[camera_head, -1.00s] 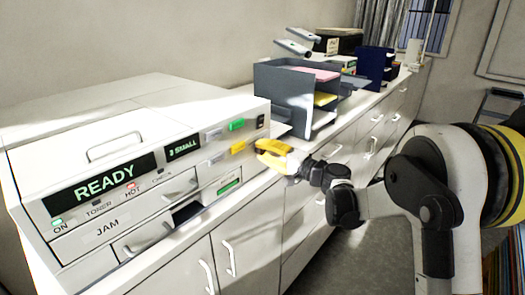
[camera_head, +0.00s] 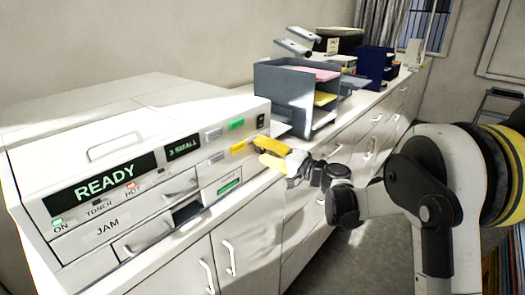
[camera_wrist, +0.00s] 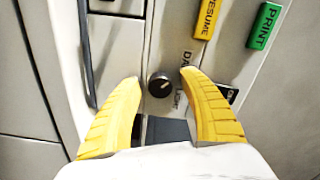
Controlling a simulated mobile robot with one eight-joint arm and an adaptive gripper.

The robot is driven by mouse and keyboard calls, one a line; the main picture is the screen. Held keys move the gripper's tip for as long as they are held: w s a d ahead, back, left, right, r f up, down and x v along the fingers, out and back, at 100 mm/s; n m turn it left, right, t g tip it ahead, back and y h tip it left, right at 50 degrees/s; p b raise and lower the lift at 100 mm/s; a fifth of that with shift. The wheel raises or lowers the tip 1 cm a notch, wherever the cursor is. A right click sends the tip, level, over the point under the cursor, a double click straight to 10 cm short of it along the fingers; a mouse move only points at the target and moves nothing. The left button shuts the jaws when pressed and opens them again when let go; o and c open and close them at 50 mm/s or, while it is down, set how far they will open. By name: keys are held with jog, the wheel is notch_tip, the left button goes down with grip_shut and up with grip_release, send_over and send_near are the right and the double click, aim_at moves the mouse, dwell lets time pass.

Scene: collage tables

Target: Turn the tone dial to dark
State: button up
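The tone dial (camera_wrist: 159,85) is a small round black knob with a pale pointer mark on the copier's (camera_head: 80,133) pale front panel. In the wrist view, the lettering "LIGHT" and a partly covered word starting "DA" stand to its right. The pointer mark slants toward the right, the lettering side. My gripper (camera_wrist: 160,78) has its yellow fingers apart, one on each side of the dial, with visible gaps to it. In the head view my gripper (camera_head: 271,152) is at the right end of the copier front, and I cannot make out the dial there.
In the wrist view a yellow RESUME button (camera_wrist: 208,17) and a green PRINT button (camera_wrist: 264,26) are above and right of the dial. A dark switch (camera_wrist: 228,93) is beside the right finger. A grey paper tray stack (camera_head: 285,90) stands behind my gripper on the counter.

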jog(key=v, duration=1.2)
jog(key=s+f+n+g+h, duration=0.1)
jog(key=s+n+g+h, duration=0.35)
jog(key=s, duration=1.05)
jog(key=s+d+f+h, duration=0.2)
jog(key=s+d+h, duration=0.3)
jog(key=s, duration=0.3)
jog(key=s+d+f+h, duration=0.2)
jog(key=s+d+h, duration=0.2)
jog(key=s+d, duration=0.3)
jog(key=shift+s+d+f+m+h, duration=0.15)
jog(key=shift+s+f+m+h, duration=0.2)
jog(key=shift+s, duration=0.5)
